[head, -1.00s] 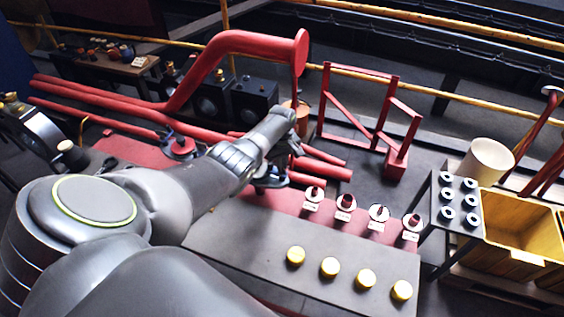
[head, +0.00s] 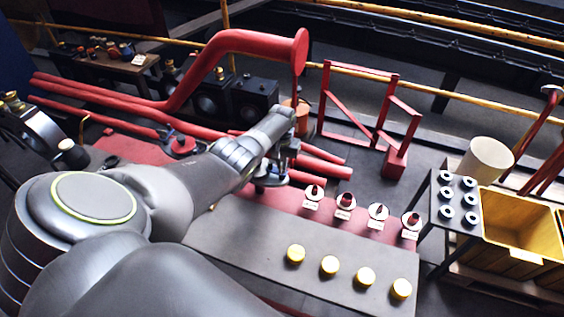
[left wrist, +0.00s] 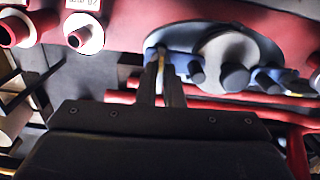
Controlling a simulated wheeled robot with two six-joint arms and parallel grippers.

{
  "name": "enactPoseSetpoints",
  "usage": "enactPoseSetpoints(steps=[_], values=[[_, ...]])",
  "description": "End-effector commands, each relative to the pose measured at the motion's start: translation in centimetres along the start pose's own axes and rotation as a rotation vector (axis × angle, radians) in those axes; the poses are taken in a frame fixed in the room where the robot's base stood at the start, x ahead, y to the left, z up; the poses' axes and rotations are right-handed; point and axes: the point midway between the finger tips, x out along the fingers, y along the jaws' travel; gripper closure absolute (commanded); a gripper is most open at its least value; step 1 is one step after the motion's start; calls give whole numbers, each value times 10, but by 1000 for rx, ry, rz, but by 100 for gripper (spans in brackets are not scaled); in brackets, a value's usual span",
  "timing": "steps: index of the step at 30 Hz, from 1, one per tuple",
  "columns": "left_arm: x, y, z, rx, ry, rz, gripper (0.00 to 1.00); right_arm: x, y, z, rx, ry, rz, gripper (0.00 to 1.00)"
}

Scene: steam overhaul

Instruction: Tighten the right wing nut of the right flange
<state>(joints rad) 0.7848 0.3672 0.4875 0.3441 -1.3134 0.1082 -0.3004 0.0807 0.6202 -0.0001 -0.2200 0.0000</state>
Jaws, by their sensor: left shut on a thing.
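My left gripper (head: 272,181) reaches down over the red bench, at the right flange. In the left wrist view its narrow fingers (left wrist: 161,84) are close together on a blue wing nut (left wrist: 151,53) at the flange's edge, left in that view. The grey round flange (left wrist: 226,52) shows beside the fingers, with a dark round end in front of it. More blue parts (left wrist: 268,76) show on its other side. In the head view my wrist mostly covers this flange and its wing nuts. My right gripper is not in view.
A row of labelled red stubs with pale collars (head: 345,203) stands right of the gripper. Red pipes (head: 320,168) run close behind the wrist. A small table (head: 437,212) with rings and a yellow crate (head: 520,225) stand right.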

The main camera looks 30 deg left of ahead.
Motion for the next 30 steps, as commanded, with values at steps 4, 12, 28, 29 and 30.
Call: enactPoseSetpoints(steps=[4, 12, 28, 29, 30], values=[[-1, 0, -1, 43, 2, 0, 100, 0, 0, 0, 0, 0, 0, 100], [-1, 0, -1, 69, 2, 0, 100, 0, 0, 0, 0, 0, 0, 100], [-1, 0, -1, 67, 2, 0, 71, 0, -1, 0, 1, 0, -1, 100], [-1, 0, -1, 67, 2, 0, 71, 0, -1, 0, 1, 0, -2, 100], [0, 0, 0, 67, 2, 0, 71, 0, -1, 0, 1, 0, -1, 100]])
